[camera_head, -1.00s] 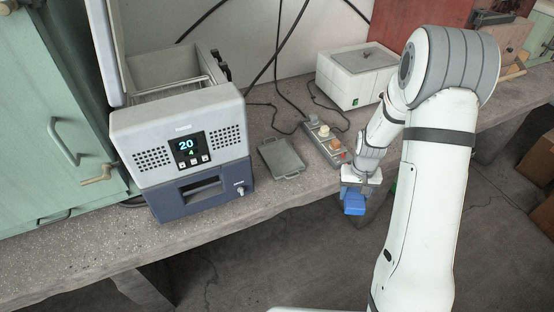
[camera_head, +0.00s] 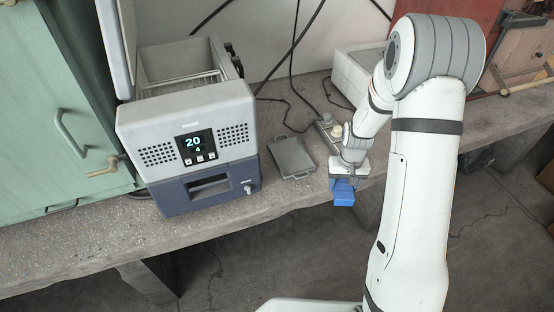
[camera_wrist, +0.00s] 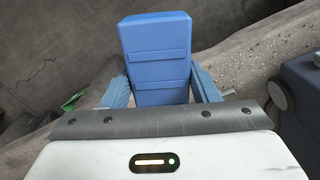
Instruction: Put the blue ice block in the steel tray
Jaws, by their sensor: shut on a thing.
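The blue ice block (camera_head: 343,195) is held in my gripper (camera_head: 344,183), which is shut on it. In the wrist view the block (camera_wrist: 156,50) stands out between the two blue fingers of my gripper (camera_wrist: 160,88). The block hangs in front of the bench edge, over the floor. The steel tray (camera_head: 281,143) is a shallow grey tray with handles, lying on the bench to the left of my gripper. No contents show in the tray.
A grey and blue appliance (camera_head: 198,146) with its lid raised and a display stands left of the tray. A strip with knobs (camera_head: 325,132) lies right of the tray, near my arm. A white box (camera_head: 357,72) stands behind. Cables run across the bench's back.

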